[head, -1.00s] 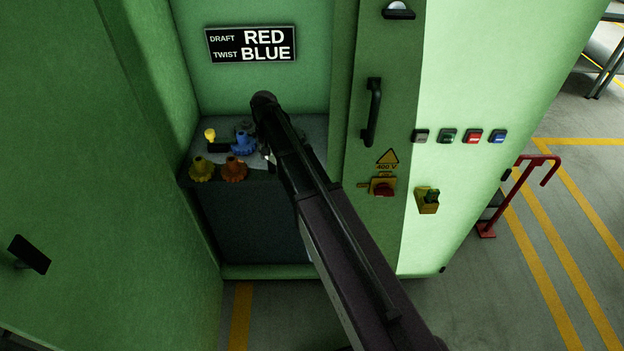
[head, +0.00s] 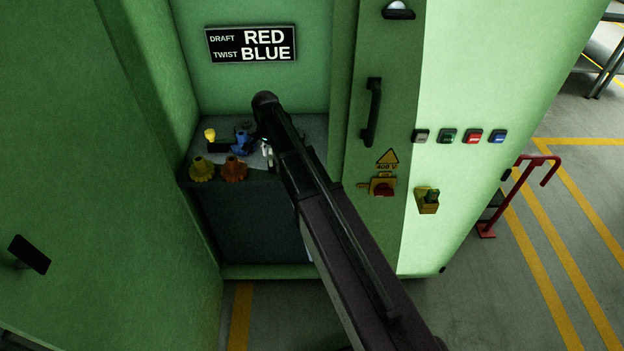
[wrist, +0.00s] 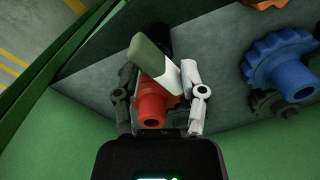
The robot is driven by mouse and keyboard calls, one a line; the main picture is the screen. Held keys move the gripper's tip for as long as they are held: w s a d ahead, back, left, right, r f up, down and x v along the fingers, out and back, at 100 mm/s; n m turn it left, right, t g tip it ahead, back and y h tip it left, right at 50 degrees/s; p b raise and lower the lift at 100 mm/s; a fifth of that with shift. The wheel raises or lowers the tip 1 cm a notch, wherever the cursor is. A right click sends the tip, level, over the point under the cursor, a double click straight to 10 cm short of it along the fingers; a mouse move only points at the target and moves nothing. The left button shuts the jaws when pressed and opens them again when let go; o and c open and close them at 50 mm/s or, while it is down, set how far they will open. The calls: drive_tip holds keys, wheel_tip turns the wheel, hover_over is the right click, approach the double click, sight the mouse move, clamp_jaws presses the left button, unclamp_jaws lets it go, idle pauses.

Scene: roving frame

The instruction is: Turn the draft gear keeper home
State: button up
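A red gear (wrist: 152,100) with a round hub sits on the grey panel in the wrist view. A pale grey-green bar (wrist: 150,56), apparently the draft gear keeper, lies diagonally over the far side of the red gear. My gripper (wrist: 158,78) is open, with its dark finger left of the bar and red gear and its light finger to the right. The light finger is close against the bar's near end; whether they touch is unclear. In the head view my arm hides the red gear and this bar; only a light part of my gripper (head: 267,150) shows.
A blue gear (wrist: 285,68) is right of my gripper; it also shows in the head view (head: 242,143), beside a yellow-knobbed part (head: 210,135). Yellow (head: 202,170) and orange (head: 234,170) gears sit at the shelf front. A sign (head: 251,44) reads DRAFT RED, TWIST BLUE. Green walls flank the recess.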

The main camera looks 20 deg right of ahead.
drive_tip(key=shift+d+m, duration=0.1)
drive_tip(key=shift+m, duration=0.9)
wheel_tip(320, 180, up, 14)
drive_tip(key=p, duration=1.4)
drive_tip(key=s+d+f+n+b, duration=0.2)
drive_tip(key=s+n, duration=0.3)
drive_tip(key=s, duration=0.6)
drive_tip(key=s+d+f+n+b, duration=0.3)
drive_tip(key=s+n, duration=0.3)
drive_tip(key=s, duration=0.5)
drive_tip(key=shift+d+f+n, duration=0.25)
drive_tip(key=shift+d+n, duration=0.05)
drive_tip(key=shift+d, duration=0.6)
drive_tip(key=w+a+r+m+p, duration=0.2)
drive_tip(key=w+a, duration=0.1)
drive_tip(key=w, duration=0.7)
drive_tip(key=w+a+r+m+p, duration=0.2)
drive_tip(key=w+a+r, duration=0.1)
drive_tip(key=w, duration=0.8)
drive_tip(key=shift+w+a+m, duration=0.2)
drive_tip(key=shift+a+m, duration=0.1)
drive_tip(key=shift+a, duration=0.45)
drive_tip(key=shift+f, duration=0.2)
wheel_tip(320, 180, down, 13)
drive_tip(key=b, duration=1.3)
drive_tip(key=shift+f, duration=0.15)
